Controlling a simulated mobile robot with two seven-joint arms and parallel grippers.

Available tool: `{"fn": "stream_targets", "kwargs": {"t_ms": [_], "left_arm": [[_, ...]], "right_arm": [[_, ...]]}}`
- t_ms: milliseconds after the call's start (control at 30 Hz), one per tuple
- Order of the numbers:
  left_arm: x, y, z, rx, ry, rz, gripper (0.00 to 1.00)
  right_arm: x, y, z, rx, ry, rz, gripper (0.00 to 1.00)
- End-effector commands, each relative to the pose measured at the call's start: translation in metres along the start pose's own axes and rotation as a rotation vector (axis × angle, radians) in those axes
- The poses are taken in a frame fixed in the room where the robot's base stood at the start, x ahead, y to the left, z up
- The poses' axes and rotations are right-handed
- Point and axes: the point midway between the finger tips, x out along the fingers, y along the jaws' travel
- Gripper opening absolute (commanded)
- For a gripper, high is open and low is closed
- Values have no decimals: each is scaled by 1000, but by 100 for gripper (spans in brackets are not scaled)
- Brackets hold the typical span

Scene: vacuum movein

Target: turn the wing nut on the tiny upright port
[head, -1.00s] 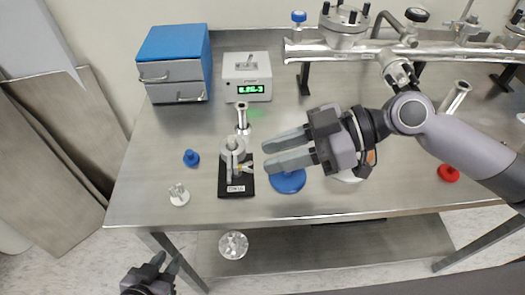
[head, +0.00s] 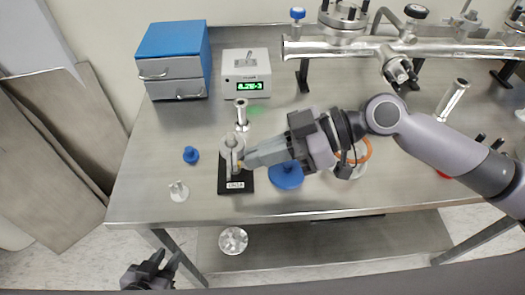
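The tiny upright port (head: 231,146) is a grey metal fitting standing on a black base plate (head: 236,186) with a white label, left of the table's middle. A small yellowish part, likely the wing nut (head: 240,163), shows at its right side, partly hidden by the fingertips. My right gripper (head: 247,160) reaches in from the right, its fingers close together and their tips at the wing nut. Whether they grip it is too small to tell. My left gripper (head: 158,266) is below the table's front edge at the bottom left, its fingers apart and empty.
A blue-topped drawer box (head: 175,60) and a gauge reading green digits (head: 247,75) stand behind. A metal pipe manifold (head: 400,48) runs along the back right. A blue disc (head: 286,176) lies under my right gripper. Small blue (head: 191,155) and white (head: 179,191) fittings stand left.

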Motion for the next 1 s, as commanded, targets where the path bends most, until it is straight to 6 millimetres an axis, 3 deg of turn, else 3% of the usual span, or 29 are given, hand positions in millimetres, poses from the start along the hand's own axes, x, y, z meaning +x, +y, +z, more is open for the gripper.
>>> {"fn": "stream_targets", "kwargs": {"t_ms": [233, 533, 633, 1000], "left_arm": [[0, 2, 0, -1, -1, 3, 32], [0, 2, 0, -1, -1, 3, 32], [0, 2, 0, -1, -1, 3, 32], [0, 1, 1, -2, -1, 2, 32]], "right_arm": [[0, 4, -1, 157, 3, -64, 0], [0, 4, 0, 169, 2, -69, 0], [0, 4, 0, 169, 2, -69, 30], [-5, 5, 1, 169, 1, -68, 30]]}}
